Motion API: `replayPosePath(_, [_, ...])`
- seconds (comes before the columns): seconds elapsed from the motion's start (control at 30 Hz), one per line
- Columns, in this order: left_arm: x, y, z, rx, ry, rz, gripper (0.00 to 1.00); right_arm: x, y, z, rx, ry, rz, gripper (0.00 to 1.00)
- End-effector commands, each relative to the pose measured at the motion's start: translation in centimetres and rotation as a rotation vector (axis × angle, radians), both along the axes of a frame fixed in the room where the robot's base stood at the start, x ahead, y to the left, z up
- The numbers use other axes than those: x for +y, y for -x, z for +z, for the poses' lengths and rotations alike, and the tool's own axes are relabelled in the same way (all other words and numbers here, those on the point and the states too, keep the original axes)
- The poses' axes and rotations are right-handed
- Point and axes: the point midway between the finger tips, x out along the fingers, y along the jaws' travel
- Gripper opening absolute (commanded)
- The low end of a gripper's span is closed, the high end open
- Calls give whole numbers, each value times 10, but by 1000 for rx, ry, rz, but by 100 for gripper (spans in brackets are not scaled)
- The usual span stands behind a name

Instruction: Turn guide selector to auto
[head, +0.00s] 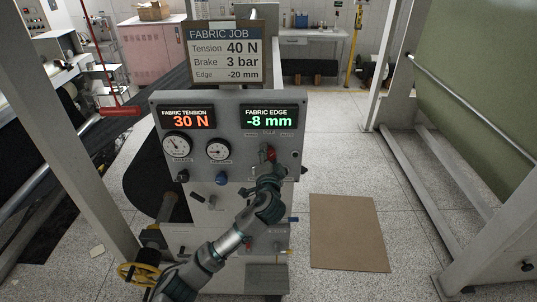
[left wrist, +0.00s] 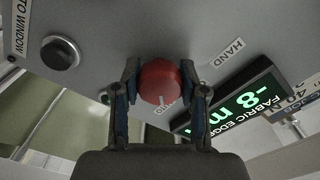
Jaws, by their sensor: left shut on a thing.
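The guide selector is a red knob (left wrist: 159,84) on the grey control panel (head: 230,165), below the green "FABRIC EDGE -8 mm" display (head: 268,117). It also shows in the head view (head: 268,153), partly hidden by my gripper. My left gripper (left wrist: 163,90) is shut on the red knob, one finger on each side. A white mark on the knob points toward a label reading "AUTO", partly hidden. The label "HAND" (left wrist: 231,53) stands on the other side. My left gripper in the head view (head: 268,168) reaches up to the panel. My right gripper is not in view.
A black knob (left wrist: 60,53) sits beside the selector, near the "TO WINDOW" label. The panel also has an orange "FABRIC TENSION 30 N" display (head: 187,117), two gauges and a blue knob (head: 221,178). A job board (head: 225,52) stands above. A brown mat (head: 347,232) lies on the floor.

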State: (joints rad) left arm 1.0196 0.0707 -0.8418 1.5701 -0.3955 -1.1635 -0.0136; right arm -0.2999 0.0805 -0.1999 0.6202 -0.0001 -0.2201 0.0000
Motion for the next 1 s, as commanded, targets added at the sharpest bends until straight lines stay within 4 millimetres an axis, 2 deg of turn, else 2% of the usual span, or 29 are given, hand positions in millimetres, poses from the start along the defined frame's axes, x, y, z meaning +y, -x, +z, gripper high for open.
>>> replayPosePath(0.03, [-1, 0, -5, 9, -3, -3, 8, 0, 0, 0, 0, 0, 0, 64])
replayPosePath(0.17, [-1, 0, -5, 9, -2, -3, 8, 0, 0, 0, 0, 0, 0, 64])
replayPosePath(0.2, [-2, 0, -6, 9, -2, -3, 45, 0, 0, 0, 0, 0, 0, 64])
replayPosePath(0.3, [-1, 0, -5, 8, -1, -2, 68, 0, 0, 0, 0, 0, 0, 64])
replayPosePath(0.67, [-1, 4, -2, 2, 0, -2, 68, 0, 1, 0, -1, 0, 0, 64])
replayPosePath(0.77, [-1, 15, -2, 3, 1, -3, 68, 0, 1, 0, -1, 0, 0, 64])
replayPosePath(1.0, [-2, 68, -3, 4, 3, -5, 68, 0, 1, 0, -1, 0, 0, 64])
